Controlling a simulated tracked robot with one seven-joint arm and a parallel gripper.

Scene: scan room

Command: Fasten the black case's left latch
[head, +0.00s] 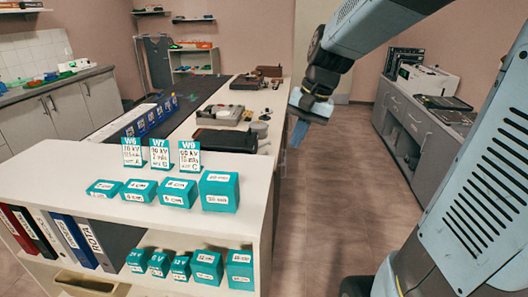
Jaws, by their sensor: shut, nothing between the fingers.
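My gripper (299,132) hangs at the end of my arm in the upper middle of the head view, fingers pointing down. It is shut and empty, in the air just right of the long white bench, and touches nothing that I can see. A flat black case (224,141) lies on the bench, left of my gripper. Another dark, flat case-like object (444,103) lies on the grey counter at the right. I cannot tell which is the task's black case. No latch can be made out on either at this size.
The white shelf unit (250,190) in front holds teal labelled boxes (219,190), signs and binders (75,240). Small items stand farther back on the bench. A grey cabinet counter (420,120) runs along the right. The brown floor (335,180) between them is free.

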